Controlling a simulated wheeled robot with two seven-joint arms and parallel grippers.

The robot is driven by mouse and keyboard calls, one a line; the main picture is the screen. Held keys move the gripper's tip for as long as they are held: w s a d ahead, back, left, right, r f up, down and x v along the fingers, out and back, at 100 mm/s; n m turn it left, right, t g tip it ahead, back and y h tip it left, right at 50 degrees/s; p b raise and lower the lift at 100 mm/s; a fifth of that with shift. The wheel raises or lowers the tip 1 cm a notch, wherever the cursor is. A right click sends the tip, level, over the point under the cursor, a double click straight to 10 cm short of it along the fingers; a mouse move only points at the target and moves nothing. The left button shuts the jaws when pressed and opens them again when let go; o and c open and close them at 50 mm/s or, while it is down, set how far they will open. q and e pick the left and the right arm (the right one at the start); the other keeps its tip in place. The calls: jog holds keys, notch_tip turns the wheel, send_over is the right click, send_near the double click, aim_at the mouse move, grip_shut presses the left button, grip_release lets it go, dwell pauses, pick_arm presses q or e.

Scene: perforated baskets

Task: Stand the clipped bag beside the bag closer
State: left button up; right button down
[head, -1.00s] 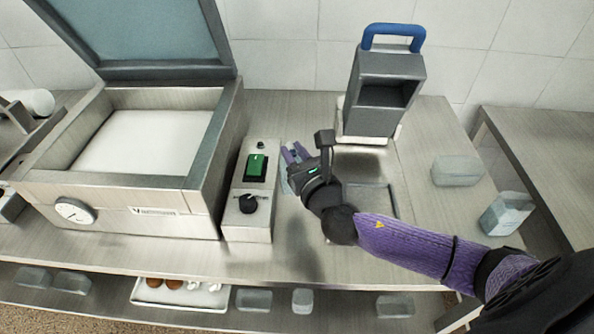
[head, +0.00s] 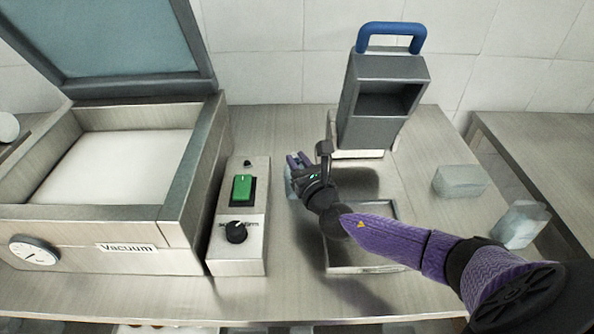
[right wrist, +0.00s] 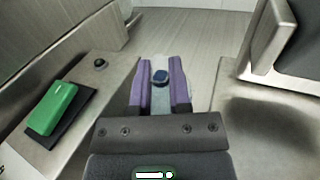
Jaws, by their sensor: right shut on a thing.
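The bag closer (head: 385,95) is a grey metal machine with a blue handle and an open front. It stands at the back of the counter, right of my right gripper. My right gripper (head: 297,165) is shut on the clipped bag (head: 291,189), a pale bluish bag mostly hidden by the fingers in the head view. In the right wrist view the bag (right wrist: 161,100) lies between the purple fingers (right wrist: 160,90), with a dark blue clip (right wrist: 160,76) showing. I cannot tell whether the bag touches the counter. My left gripper is out of view.
A control box (head: 240,215) with a green switch stands just left of my right gripper. Left of it is the vacuum machine (head: 130,245), lid open. Two pale bags (head: 461,181) (head: 520,224) lie at the right. A shallow metal tray (head: 335,270) is under my right forearm.

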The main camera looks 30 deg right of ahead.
jog(key=c, duration=0.6)
grip_release()
jog(key=shift+r+p, duration=0.15)
jog(key=shift+p, duration=0.15)
jog(key=s, duration=0.4)
jog(key=s+a+p, duration=0.1)
jog(key=s, duration=0.3)
jog(key=s+a+p, duration=0.1)
jog(key=s, duration=0.3)
